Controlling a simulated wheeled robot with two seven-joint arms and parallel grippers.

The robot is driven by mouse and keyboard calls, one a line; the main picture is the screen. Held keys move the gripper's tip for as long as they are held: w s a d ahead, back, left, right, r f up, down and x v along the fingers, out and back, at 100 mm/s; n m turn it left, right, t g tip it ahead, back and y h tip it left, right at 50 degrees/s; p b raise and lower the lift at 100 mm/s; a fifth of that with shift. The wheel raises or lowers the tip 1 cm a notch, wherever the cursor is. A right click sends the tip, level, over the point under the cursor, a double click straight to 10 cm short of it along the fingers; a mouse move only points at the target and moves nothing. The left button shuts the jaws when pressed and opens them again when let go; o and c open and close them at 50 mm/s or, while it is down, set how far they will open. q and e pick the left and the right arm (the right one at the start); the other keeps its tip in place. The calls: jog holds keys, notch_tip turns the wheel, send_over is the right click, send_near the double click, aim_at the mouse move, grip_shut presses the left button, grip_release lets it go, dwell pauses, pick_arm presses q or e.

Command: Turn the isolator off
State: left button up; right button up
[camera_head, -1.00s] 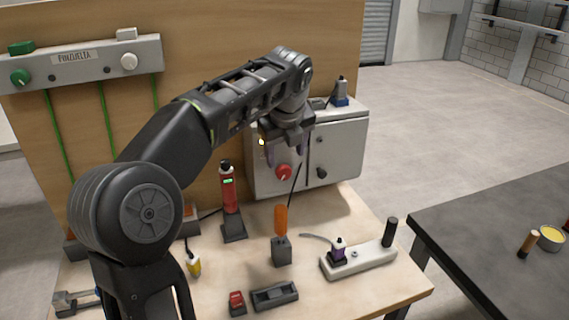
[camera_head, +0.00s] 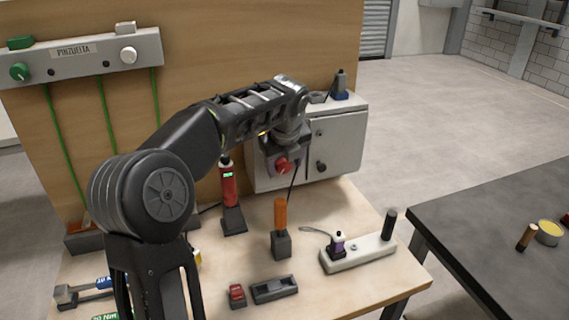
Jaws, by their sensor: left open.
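The isolator is a red rotary knob (camera_head: 282,166) on the front of a light grey cabinet (camera_head: 345,142) at the back of the bench. My left gripper (camera_head: 281,163) comes in from the left, open, with its fingers at the red knob. The fingers appear on either side of it, but I cannot tell if they touch it. The knob's pointer is too small to read. My wrist and forearm hide the cabinet's upper left part. My right gripper is not in view.
A red tool (camera_head: 229,186) in a stand and an orange-handled tool (camera_head: 281,215) stand in front of the cabinet. A white power strip (camera_head: 358,254) lies to the right. A black knob (camera_head: 321,167) sits on the cabinet. A dark table (camera_head: 490,240) is at right.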

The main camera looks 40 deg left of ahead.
pick_arm(q)
grip_shut()
dwell(0.7)
